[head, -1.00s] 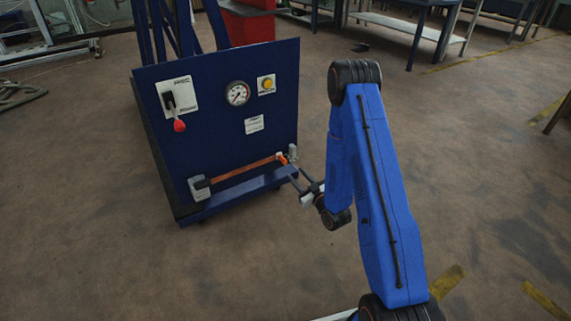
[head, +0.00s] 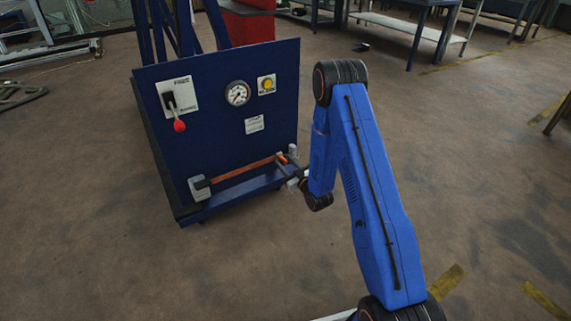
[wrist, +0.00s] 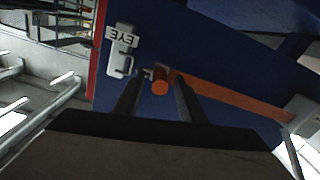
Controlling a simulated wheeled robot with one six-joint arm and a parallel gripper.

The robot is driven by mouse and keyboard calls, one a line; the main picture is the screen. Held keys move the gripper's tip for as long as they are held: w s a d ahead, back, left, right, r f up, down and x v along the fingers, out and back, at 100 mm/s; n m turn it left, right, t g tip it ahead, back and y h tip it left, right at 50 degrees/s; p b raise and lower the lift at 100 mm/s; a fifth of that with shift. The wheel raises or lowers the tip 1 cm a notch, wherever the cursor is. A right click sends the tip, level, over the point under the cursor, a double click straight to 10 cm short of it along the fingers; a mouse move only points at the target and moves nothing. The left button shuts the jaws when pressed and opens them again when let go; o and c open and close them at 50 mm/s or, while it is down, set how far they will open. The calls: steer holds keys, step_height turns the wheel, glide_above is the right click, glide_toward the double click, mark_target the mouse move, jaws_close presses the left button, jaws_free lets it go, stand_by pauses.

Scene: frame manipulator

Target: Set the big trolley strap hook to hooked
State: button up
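The trolley's dark blue panel (head: 225,140) carries an orange strap (head: 243,172) low down. The strap runs from a grey bracket (head: 199,188) at left to its orange hook end (head: 282,158) at right. In the wrist view, the strap (wrist: 230,96) leads to an orange round grip (wrist: 160,86) near a white plate marked EYE (wrist: 122,50). A small metal loop (wrist: 125,68) shows on the plate. I cannot tell whether the hook is in it. My gripper (wrist: 158,84) is open, its fingers on either side of the grip with gaps visible. It also shows in the head view (head: 291,170).
A red-handled switch (head: 179,124), a gauge (head: 237,93) and a yellow button (head: 267,84) are higher on the panel. A blue ledge (head: 245,188) juts out below the strap. The floor in front is clear.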

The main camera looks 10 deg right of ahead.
jaws_close()
steer(key=shift+w+d, duration=0.25)
steer(key=shift+d, duration=0.5)
steer(key=shift+w+d, duration=0.2)
steer(key=shift+d, duration=0.5)
steer(key=shift+w+d, duration=0.25)
steer(key=shift+d, duration=0.5)
jaws_free()
steer(key=shift+d, duration=0.2)
steer(key=v, duration=1.7)
steer(key=shift+s, duration=0.2)
steer(key=shift+w, duration=0.1)
